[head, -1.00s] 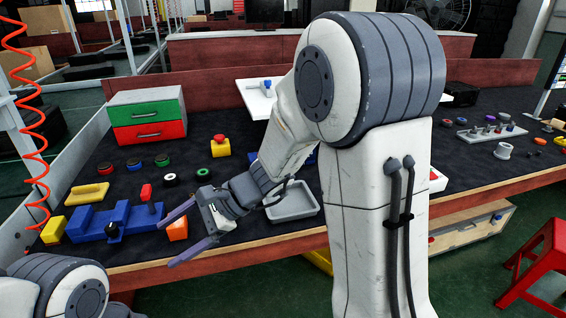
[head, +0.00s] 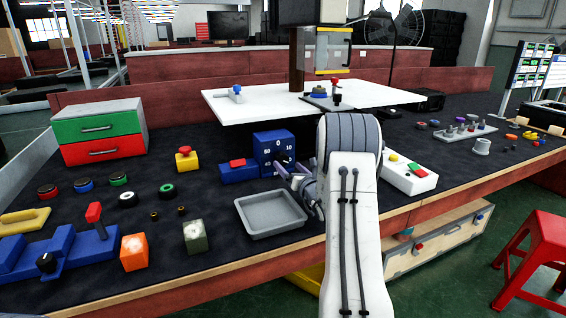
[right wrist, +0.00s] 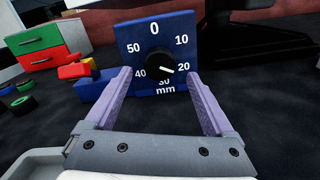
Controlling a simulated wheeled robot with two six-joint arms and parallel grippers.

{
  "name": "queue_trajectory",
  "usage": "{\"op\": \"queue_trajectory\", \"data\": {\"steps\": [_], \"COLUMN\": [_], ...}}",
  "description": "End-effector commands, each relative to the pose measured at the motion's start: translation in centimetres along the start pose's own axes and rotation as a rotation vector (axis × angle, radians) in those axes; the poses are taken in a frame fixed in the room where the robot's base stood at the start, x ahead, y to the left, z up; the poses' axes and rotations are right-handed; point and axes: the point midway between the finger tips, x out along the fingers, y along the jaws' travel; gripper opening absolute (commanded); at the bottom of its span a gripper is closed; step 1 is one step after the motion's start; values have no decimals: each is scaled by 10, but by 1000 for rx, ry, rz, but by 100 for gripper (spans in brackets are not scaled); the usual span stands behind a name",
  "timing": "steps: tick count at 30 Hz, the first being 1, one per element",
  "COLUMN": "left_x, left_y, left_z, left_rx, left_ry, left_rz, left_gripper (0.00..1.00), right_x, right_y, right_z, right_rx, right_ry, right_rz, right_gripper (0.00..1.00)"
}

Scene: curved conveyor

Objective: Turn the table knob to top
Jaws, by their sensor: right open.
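The table knob (right wrist: 158,63) is black and round, on the front of an upright blue dial panel (right wrist: 178,28) marked 0 at the top and up to 50 around it, with "mm" below. Its white pointer mark points right and slightly down, toward 20. The panel (head: 266,141) also shows in the head view, with the knob partly hidden by my gripper. My right gripper (right wrist: 159,73) is open, its two purple fingers pointing at the panel, one left and one right of the knob, with gaps between. My left gripper is out of view.
A grey tray (head: 244,223) lies in front of the panel. A blue block with a red top (head: 237,172) is left of it. A white box with coloured buttons (head: 396,180) is to the right. A white raised board (head: 240,112) stands behind.

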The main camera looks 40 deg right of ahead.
Motion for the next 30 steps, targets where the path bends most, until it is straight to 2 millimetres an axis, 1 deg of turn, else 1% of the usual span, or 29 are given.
{"op": "queue_trajectory", "data": {"steps": [1,3,6,9,12,21,22,23,24,26,27,28,30], "left_x": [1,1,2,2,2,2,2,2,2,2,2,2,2], "left_y": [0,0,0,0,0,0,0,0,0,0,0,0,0], "left_z": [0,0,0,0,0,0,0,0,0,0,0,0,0], "left_rx": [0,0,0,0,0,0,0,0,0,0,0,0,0], "left_ry": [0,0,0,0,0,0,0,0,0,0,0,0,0], "left_rz": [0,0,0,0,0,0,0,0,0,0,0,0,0], "left_gripper": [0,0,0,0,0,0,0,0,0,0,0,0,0], "right_x": [11,24,38,48,54,56,56,56,56,55,55,55,55], "right_y": [1,1,0,-1,-1,-2,-2,-2,-2,-2,-2,-2,-2], "right_z": [-1,-1,-1,0,0,0,0,0,0,0,0,0,0], "right_rx": [-2,-2,-1,-2,-2,-1,-1,-1,-1,-2,-2,-2,-2], "right_ry": [-1,1,1,0,0,1,1,1,1,1,1,1,1], "right_rz": [3,3,1,1,0,-2,-2,-2,-2,-2,-2,-2,-2], "right_gripper": [88,88,88,88,88,88,80,69,54,31,15,4,2]}}
